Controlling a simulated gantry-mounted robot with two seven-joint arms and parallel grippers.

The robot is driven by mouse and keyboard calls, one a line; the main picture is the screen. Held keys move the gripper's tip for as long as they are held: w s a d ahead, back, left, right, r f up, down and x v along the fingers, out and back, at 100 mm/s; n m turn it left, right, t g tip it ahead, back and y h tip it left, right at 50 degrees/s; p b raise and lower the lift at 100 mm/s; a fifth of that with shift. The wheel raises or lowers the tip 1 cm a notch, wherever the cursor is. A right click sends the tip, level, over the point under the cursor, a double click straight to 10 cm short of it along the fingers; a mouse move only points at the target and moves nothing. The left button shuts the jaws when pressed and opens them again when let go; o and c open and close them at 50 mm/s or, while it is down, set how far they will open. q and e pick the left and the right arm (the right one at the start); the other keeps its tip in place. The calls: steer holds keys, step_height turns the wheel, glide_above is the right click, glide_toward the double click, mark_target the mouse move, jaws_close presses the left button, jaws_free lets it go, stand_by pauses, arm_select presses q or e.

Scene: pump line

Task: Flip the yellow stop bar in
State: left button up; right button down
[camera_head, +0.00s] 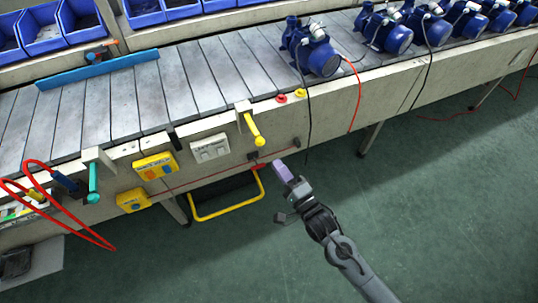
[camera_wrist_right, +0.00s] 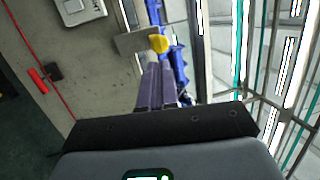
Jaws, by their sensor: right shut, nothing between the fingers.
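The yellow stop bar (camera_head: 254,130) sits on a pale bracket (camera_head: 243,108) at the front edge of the conveyor. It slants down and outward over the front panel. In the right wrist view a yellow part of it (camera_wrist_right: 158,43) shows just beyond my fingertips, beside the grey bracket (camera_wrist_right: 136,42). My right gripper (camera_head: 281,170) is shut and empty, below and right of the bar in the head view. In the wrist view its two fingers (camera_wrist_right: 153,80) lie together, and contact with the bar cannot be told. My left gripper is not in view.
Blue pumps (camera_head: 312,50) stand on the conveyor at the back right. A teal lever (camera_head: 93,182), yellow switch box (camera_head: 156,165) and white switch box (camera_head: 210,148) are along the front. A red cord (camera_head: 220,175) runs below. The green floor on the right is open.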

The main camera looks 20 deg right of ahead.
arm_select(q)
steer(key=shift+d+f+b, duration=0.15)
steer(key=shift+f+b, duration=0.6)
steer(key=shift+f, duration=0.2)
arm_select(e)
steer(key=shift+x, duration=2.85)
